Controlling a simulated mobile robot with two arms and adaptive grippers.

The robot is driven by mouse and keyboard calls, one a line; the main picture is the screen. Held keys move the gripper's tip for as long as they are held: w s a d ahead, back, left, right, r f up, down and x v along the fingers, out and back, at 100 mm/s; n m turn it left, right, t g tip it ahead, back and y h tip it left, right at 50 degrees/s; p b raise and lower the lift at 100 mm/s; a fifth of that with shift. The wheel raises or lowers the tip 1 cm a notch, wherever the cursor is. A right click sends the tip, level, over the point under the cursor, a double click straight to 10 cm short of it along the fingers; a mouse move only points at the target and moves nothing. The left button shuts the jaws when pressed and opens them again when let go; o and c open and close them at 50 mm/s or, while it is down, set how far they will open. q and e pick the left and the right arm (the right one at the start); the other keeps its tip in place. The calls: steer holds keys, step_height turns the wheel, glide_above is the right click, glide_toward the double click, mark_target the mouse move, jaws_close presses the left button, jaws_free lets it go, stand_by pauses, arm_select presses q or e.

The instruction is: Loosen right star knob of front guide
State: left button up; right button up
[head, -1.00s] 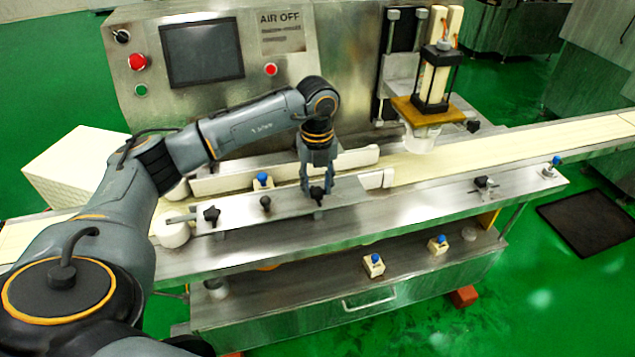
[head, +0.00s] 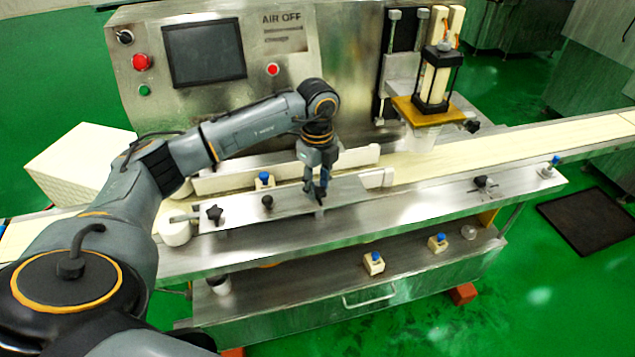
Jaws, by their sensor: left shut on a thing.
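The front guide (head: 243,216) is a flat metal plate along the near side of the conveyor. Its right star knob (head: 319,196), dark and partly hidden, is between the fingertips of my left gripper (head: 318,190). The gripper points down from above and is shut on the knob. A matching black star knob (head: 214,213) stands at the plate's left end. A small dark round knob (head: 267,202) stands between the two. My right gripper does not show.
The cream conveyor belt (head: 480,150) runs behind the guide. A control panel with a dark screen (head: 204,53) stands at the back. Another dark knob (head: 485,182) and a blue-topped fitting (head: 549,168) stand on the front ledge to the right.

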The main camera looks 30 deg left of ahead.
mark_target(318, 190)
arm_select(q)
steer(key=shift+r, duration=0.1)
stand_by(0.3)
steer(key=o, duration=1.1)
steer(key=shift+o, duration=0.2)
step_height(318, 190, up, 12)
